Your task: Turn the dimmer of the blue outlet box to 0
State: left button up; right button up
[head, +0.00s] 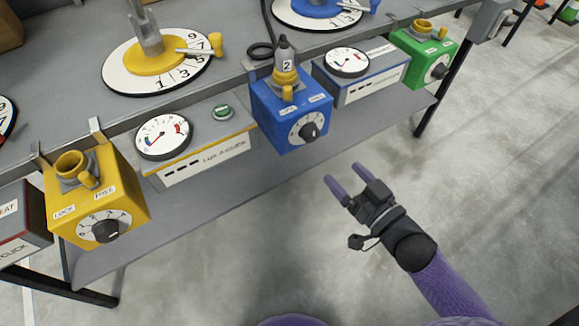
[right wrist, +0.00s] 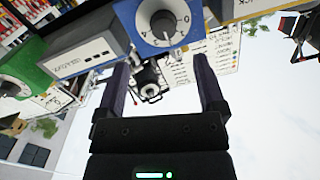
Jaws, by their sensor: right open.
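The blue outlet box (head: 272,125) hangs on the front edge of the bench, with a plug marked 2 (head: 286,65) in its yellow socket on top. Its black dimmer knob (head: 309,131) sits on a white dial on the front face. The knob also shows in the right wrist view (right wrist: 164,25), upside down, on the blue box (right wrist: 125,14); its exact setting is too small to read surely. My right gripper (head: 345,176) is open and empty, below and right of the dimmer, apart from it. In the right wrist view its fingers (right wrist: 163,80) point toward the dial. My left gripper is not in view.
A yellow outlet box (head: 130,188) hangs at left and a green one (head: 425,50) at right. Grey meter boxes with gauges (head: 163,137) (head: 347,62) flank the blue box. A lower shelf (head: 215,185) lies behind; the floor in front is clear.

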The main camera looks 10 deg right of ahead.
aim_at(314, 138)
jog(key=b+x, duration=0.1)
jog(key=x, duration=0.5)
jog(key=b+x, duration=0.1)
jog(key=x, duration=0.2)
jog(key=shift+w+a+r+b, duration=0.15)
jog(key=shift+r+b, duration=0.2)
jog(key=shift+w+a+r, duration=0.1)
jog(key=shift+w, duration=0.2)
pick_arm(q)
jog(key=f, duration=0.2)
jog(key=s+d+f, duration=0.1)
